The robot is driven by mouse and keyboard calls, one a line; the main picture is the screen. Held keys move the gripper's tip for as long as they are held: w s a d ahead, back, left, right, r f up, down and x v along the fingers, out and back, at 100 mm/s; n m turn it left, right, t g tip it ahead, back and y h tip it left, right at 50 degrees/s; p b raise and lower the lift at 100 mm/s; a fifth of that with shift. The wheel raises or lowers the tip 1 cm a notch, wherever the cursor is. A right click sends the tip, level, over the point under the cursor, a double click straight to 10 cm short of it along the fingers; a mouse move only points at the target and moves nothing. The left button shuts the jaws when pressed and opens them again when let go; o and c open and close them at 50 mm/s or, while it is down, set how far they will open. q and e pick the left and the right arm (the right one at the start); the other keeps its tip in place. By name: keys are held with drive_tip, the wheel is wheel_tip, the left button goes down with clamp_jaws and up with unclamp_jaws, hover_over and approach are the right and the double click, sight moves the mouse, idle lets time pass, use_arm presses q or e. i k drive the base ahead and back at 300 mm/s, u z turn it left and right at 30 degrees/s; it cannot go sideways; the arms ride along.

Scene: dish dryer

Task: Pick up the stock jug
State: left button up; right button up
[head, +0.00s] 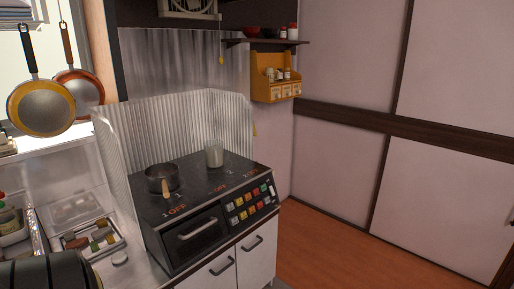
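A pale, cylindrical jug (214,155), which looks like the stock jug, stands upright on the back part of the black stove top (235,171). It is to the right of a dark saucepan (160,177) with a wooden handle pointing toward the front. Nothing touches the jug and its top is open to view. Whether it has a handle or spout is too small to tell. Neither of my grippers shows in the head view.
Two pans (41,107) hang at the left above the counter. A tray of food pieces (88,238) lies left of the stove. A shelf (265,41) is above right. Orange floor (330,250) is clear at right.

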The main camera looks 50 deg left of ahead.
sight(213, 149)
drive_tip(key=u, duration=0.4)
drive_tip(key=i, duration=1.75)
drive_tip(key=u, duration=1)
